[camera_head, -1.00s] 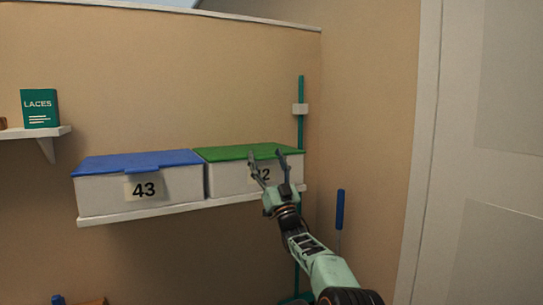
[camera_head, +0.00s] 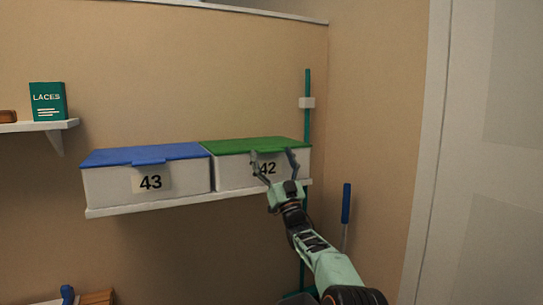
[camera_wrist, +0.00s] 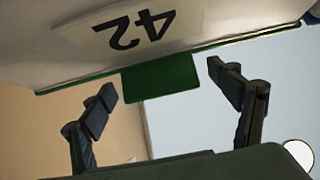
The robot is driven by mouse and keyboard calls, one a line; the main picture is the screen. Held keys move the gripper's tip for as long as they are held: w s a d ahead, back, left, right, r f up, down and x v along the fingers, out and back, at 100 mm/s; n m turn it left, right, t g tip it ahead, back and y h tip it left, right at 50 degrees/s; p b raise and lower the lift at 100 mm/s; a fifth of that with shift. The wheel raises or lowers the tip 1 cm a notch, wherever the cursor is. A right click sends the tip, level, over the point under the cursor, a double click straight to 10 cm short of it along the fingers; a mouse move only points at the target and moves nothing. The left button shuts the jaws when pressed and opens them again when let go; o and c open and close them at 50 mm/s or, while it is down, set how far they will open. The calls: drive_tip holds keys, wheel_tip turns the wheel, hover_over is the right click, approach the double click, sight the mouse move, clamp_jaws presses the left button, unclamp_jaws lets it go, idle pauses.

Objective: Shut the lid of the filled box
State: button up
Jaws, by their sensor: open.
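Two white boxes stand side by side on a shelf. The left box (camera_head: 195,178), marked 43, has a blue lid (camera_head: 143,154) lying over its top. The right box (camera_head: 232,174), marked 42, has a green lid (camera_head: 260,144) lying over its top. The contents of both are hidden. My gripper (camera_head: 273,153) is open and empty at the front of box 42. In the wrist view box 42 (camera_wrist: 60,60) appears upside down, and a green tab (camera_wrist: 160,77) on its lid edge lies between my spread fingers (camera_wrist: 160,80), with space on both sides.
The white shelf (camera_head: 150,207) runs under both boxes. A smaller shelf (camera_head: 35,126) at left holds a green LACES box (camera_head: 48,101). A teal pole (camera_head: 307,85) and a blue-handled tool (camera_head: 346,203) stand at right. A white panel (camera_head: 440,150) borders the right side.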

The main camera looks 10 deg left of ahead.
drive_tip(key=shift+s+d, duration=0.1)
drive_tip(key=shift+d, duration=0.05)
drive_tip(key=v, duration=1.1)
drive_tip(key=shift+f, duration=0.4)
drive_tip(key=shift+s+r, duration=0.1)
